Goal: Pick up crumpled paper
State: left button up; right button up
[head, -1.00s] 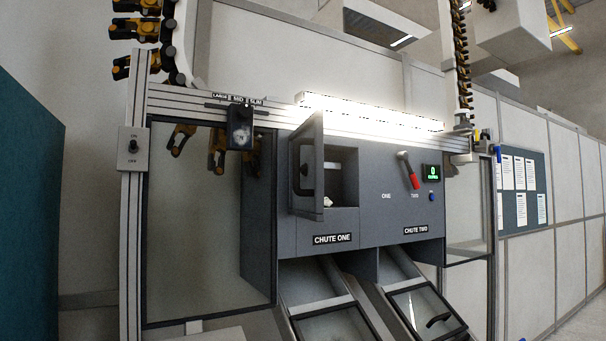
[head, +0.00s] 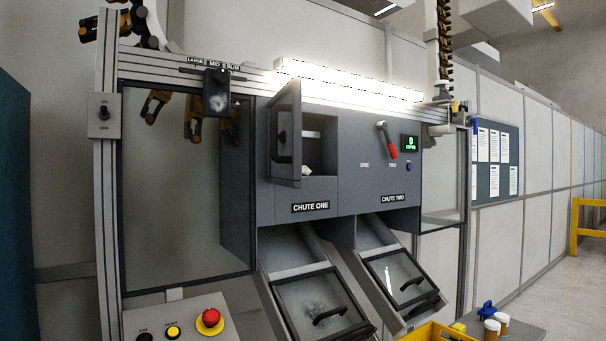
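The crumpled paper is probably the small white lump (head: 306,171) inside the open compartment above the CHUTE ONE label (head: 310,206). It is small, and the open door partly covers the compartment. The compartment's grey door (head: 287,135) stands swung open to the left. Neither of my grippers shows in the head view.
Two chutes with clear, handled lids slope down below, the left lid (head: 318,303) and the right lid (head: 402,279). A red-handled lever (head: 387,140) is on the panel. A red emergency button (head: 210,319) is at lower left. A yellow bin (head: 438,332) and cups (head: 492,329) are at lower right.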

aim_at(306, 170)
jog(key=z, duration=2)
jog(key=i, duration=1.3)
jog(key=u, duration=2.55)
